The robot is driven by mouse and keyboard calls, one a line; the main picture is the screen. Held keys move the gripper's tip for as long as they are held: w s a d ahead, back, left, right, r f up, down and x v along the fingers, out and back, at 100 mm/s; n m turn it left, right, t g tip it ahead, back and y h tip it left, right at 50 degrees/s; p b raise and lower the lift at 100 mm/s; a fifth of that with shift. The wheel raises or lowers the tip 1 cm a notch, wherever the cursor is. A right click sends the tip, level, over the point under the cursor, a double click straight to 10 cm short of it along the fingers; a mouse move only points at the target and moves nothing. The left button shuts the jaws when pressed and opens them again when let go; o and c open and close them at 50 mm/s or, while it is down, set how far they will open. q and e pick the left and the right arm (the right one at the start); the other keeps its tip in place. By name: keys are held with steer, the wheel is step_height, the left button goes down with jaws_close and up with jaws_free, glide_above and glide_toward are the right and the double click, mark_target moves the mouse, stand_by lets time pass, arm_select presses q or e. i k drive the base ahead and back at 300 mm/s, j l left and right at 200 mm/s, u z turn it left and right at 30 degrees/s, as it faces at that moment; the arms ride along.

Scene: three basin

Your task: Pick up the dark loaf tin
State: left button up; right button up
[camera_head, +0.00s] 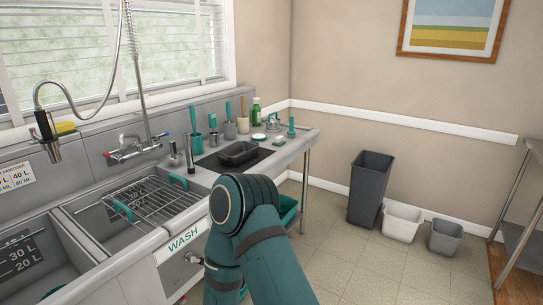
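The dark loaf tin (239,153) sits upright on a black mat (213,163) on the steel counter, right of the sinks. It looks empty, and nothing holds it. One of my teal arms rises from the bottom centre, its bent joint just in front of the mat's near edge in the picture. Neither of my grippers shows in the head view.
A wire rack (150,199) with teal handles lies over the wash sink. Teal-handled tools and a green bottle (256,111) stand behind the tin. A faucet (128,152) is to the left. Grey and white bins (402,222) stand on the floor at right.

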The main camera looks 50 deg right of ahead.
mark_target(239, 154)
steer(key=z, duration=1.25)
steer(key=i+l, duration=0.35)
steer(key=i, duration=0.2)
steer(key=i+l, duration=0.4)
steer(key=i, duration=0.2)
